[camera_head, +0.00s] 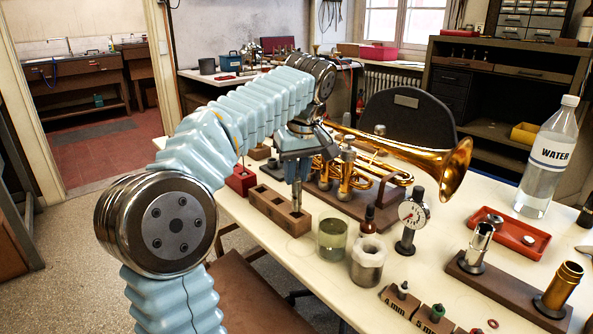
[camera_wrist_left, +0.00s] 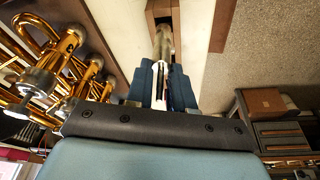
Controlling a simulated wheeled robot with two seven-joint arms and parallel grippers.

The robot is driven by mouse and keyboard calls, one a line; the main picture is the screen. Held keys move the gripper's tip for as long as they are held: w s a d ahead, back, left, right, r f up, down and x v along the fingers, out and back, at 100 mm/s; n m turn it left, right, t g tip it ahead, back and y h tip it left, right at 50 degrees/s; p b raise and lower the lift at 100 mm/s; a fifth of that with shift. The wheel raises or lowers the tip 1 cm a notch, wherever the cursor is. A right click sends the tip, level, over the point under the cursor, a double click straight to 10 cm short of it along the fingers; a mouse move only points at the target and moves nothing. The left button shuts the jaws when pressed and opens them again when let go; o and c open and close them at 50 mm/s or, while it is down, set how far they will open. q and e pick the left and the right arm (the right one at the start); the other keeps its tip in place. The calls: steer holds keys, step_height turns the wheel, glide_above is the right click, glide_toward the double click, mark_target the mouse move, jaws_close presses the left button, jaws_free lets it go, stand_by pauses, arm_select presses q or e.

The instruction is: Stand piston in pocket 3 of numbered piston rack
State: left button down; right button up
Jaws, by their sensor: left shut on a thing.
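My left gripper (camera_head: 296,176) points down and is shut on a slim silvery piston (camera_head: 296,196), which hangs upright below the fingers. The piston's lower end is over or in the right-hand end pocket of the brown wooden piston rack (camera_head: 272,212); I cannot tell how deep it is. The pocket numbers are not readable. In the left wrist view the piston (camera_wrist_left: 163,45) sticks out past the blue fingers of the gripper (camera_wrist_left: 161,82), toward the dark opening of the rack (camera_wrist_left: 178,7). My right gripper is not in view.
A brass trumpet (camera_head: 400,162) lies on a wooden stand just behind and right of the rack. A greenish glass jar (camera_head: 333,240), another jar (camera_head: 367,262) and a dial gauge (camera_head: 411,216) stand to the right. A small red box (camera_head: 240,181) is at the left.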

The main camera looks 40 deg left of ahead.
arm_select(q)
steer(key=shift+f, duration=0.15)
stand_by(0.3)
steer(key=shift+f+b, duration=1.75)
steer(key=shift+f, duration=0.35)
steer(key=c, duration=0.9)
jaws_free()
steer(key=p+v, duration=0.3)
steer(key=v, duration=1.1)
steer(key=shift+p, duration=0.4)
steer(key=shift+w+a, duration=0.1)
